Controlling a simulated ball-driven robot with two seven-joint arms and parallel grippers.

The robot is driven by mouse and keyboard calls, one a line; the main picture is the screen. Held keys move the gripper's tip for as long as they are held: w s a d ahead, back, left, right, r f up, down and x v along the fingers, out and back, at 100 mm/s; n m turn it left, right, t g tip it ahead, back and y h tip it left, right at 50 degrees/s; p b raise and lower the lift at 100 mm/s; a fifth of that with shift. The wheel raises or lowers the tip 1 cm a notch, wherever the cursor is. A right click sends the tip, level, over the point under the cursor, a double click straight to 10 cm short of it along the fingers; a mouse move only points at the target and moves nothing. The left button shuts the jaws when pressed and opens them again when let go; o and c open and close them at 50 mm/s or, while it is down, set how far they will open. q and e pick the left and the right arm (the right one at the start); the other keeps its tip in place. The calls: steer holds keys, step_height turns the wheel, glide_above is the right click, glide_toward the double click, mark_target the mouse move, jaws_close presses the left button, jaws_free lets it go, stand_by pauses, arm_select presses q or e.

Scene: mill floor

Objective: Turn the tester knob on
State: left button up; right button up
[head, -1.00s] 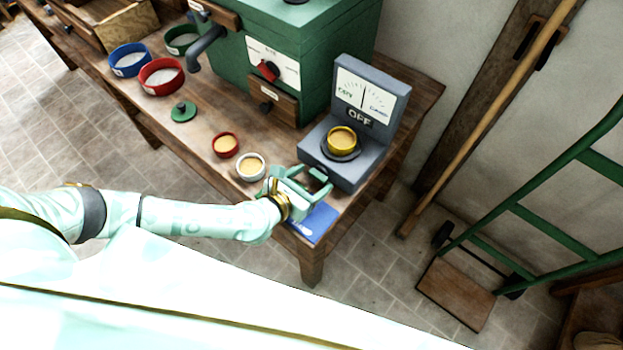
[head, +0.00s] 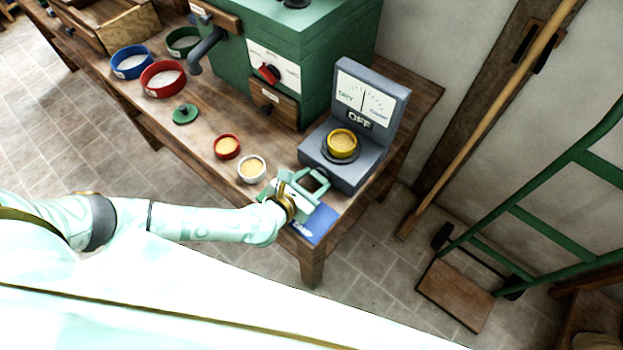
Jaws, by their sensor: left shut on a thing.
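The grey tester (head: 358,172) stands at the right end of the wooden bench, with a dial panel (head: 366,97) and a sign reading OFF (head: 359,121). A yellow cup (head: 342,143) of tan meal sits on its round plate. My left gripper (head: 317,178) is at the tester's lower front face, shut on the tester knob, which its fingers mostly hide. My right gripper is not in view.
A blue card (head: 315,224) lies at the bench corner under my left gripper. A white cup (head: 251,168) and red cup (head: 227,146) stand close to its left. The green mill (head: 320,60) is behind.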

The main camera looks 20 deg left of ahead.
arm_select(q)
steer(key=shift+o, duration=0.2)
steer(key=shift+s+d+m+y+p, duration=0.1)
steer(key=shift+d+m+y+p, duration=0.1)
steer(key=shift+m+y+p, duration=0.6)
steer(key=shift+d+f+m+t+y, duration=0.15)
steer(key=shift+m+t+y, duration=0.35)
steer(key=shift+m, duration=0.6)
steer(key=shift+c, duration=0.2)
steer(key=o, duration=1)
steer(key=shift+s, duration=0.15)
steer(key=p+v, duration=0.2)
steer(key=v, duration=1.4)
steer(key=shift+p, duration=0.35)
steer(key=shift+s+f, duration=0.1)
steer(key=shift+f, duration=0.05)
